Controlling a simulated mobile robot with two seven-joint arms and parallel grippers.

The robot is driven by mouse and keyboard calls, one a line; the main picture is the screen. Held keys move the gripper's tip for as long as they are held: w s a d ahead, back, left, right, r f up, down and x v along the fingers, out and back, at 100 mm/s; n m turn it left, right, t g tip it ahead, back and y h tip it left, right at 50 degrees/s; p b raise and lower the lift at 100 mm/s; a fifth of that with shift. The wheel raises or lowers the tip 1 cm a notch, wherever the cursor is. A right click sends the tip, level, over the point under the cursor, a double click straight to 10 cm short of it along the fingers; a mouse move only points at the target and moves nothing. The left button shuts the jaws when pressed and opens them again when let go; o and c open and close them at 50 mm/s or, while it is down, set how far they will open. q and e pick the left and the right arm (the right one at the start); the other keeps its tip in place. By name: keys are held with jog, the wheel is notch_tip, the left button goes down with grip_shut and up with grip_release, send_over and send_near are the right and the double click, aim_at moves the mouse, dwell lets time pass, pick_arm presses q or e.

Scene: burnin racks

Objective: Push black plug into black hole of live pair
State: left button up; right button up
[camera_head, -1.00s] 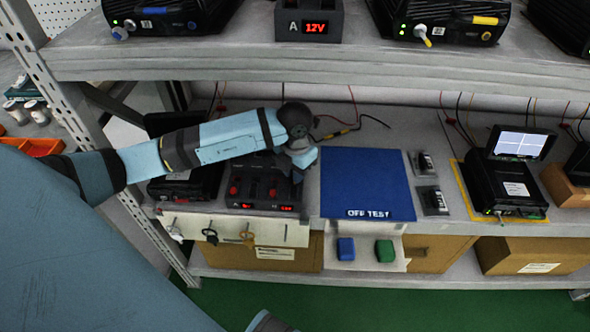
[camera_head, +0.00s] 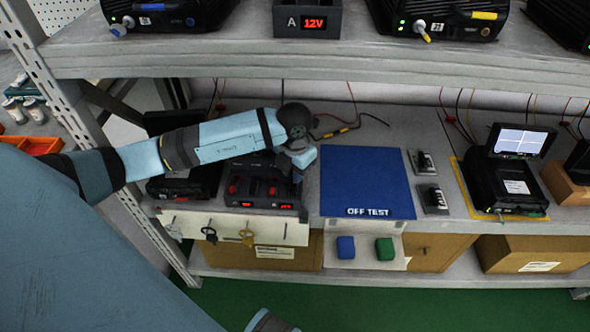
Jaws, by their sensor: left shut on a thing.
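My left arm reaches in from the left, and my left gripper (camera_head: 297,172) is at the right end of the black power supply box (camera_head: 262,203) on the middle shelf. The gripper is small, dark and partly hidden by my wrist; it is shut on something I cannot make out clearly. The box has red sockets or knobs, black ones beside them, and two red lit displays on its front. The black plug and the black hole cannot be told apart at this size. My right gripper is not in view.
A blue OFF TEST mat (camera_head: 366,182) lies right of the box. A black unit with a screen (camera_head: 507,185) stands farther right. Loose red, yellow and black leads lie behind my wrist. The upper shelf (camera_head: 200,62) runs above my arm. Hooks with hanging parts are below the box.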

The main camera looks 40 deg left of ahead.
pick_arm(q)
jog(key=shift+a+f, duration=0.1)
jog(key=shift+f, duration=0.2)
jog(key=shift+r, duration=0.1)
